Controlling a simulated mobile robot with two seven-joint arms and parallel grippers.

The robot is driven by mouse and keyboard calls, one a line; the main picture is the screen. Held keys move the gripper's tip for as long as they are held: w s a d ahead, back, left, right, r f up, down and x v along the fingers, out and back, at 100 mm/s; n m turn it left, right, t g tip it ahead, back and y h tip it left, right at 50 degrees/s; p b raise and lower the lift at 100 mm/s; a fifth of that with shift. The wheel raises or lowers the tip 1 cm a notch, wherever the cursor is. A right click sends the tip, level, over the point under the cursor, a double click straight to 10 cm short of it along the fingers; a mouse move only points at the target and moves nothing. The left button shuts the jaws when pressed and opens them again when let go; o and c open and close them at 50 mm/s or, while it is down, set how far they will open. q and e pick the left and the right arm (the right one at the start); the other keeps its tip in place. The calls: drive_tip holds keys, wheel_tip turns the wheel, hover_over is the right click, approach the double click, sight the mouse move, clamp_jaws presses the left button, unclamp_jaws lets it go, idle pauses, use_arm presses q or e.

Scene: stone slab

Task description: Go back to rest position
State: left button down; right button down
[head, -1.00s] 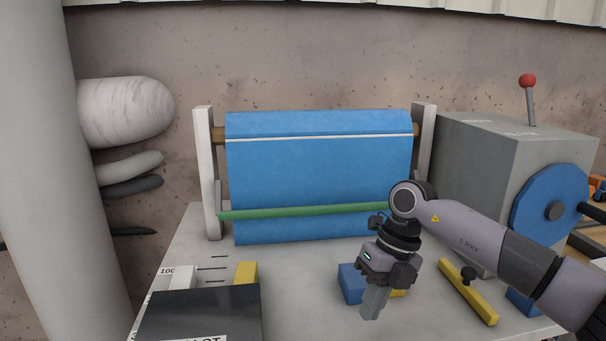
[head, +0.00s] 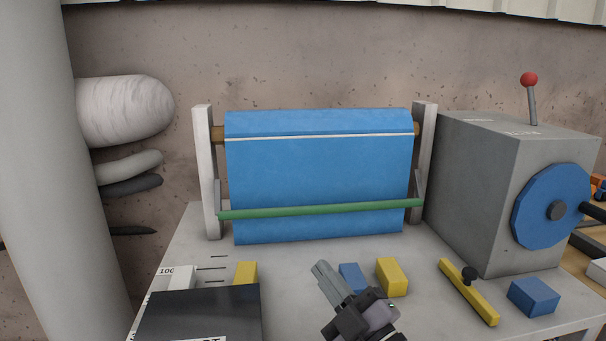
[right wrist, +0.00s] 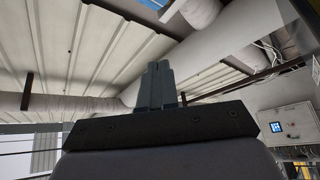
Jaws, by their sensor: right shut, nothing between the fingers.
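My right gripper (head: 322,272) is at the bottom middle of the head view, above the front of the grey slab (head: 420,255). Its fingers are together and empty, pointing up and to the left. In the right wrist view the closed fingers (right wrist: 157,85) point up toward the ceiling, with nothing between them. The gripper partly hides a blue block (head: 352,278) on the slab; I cannot tell the exact gap between them. My left gripper is not in view.
A blue sheet roll (head: 320,180) with a green bar (head: 320,209) stands behind. A grey machine (head: 480,190) with a red-knobbed lever is at right. Yellow block (head: 392,276), yellow bar (head: 470,292), blue block (head: 533,297) and dark box (head: 200,312) lie on the slab.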

drive_tip(key=s+d+f+m+g+h, duration=0.2)
drive_tip(key=s+d+f+m+h, duration=0.2)
drive_tip(key=d+f+m+h, duration=0.3)
drive_tip(key=s+d+f+m+g+h, duration=0.3)
drive_tip(key=d+f+m+h, duration=0.2)
drive_tip(key=d+f, duration=0.3)
drive_tip(key=s+d+f+m+g, duration=0.15)
drive_tip(key=s+f+g, duration=0.35)
drive_tip(key=s, duration=0.5)
drive_tip(key=s+d+f+m+g, duration=0.1)
drive_tip(key=s+d+f+g, duration=0.3)
drive_tip(key=s, duration=0.7)
drive_tip(key=w+a+f+t+y+p, duration=0.1)
drive_tip(key=w+a+f+t+p, duration=0.2)
drive_tip(key=w+f+t, duration=0.3)
drive_tip(key=shift+w+a+f+y, duration=0.25)
drive_tip(key=shift+w+a+y, duration=0.15)
drive_tip(key=shift+a, duration=0.1)
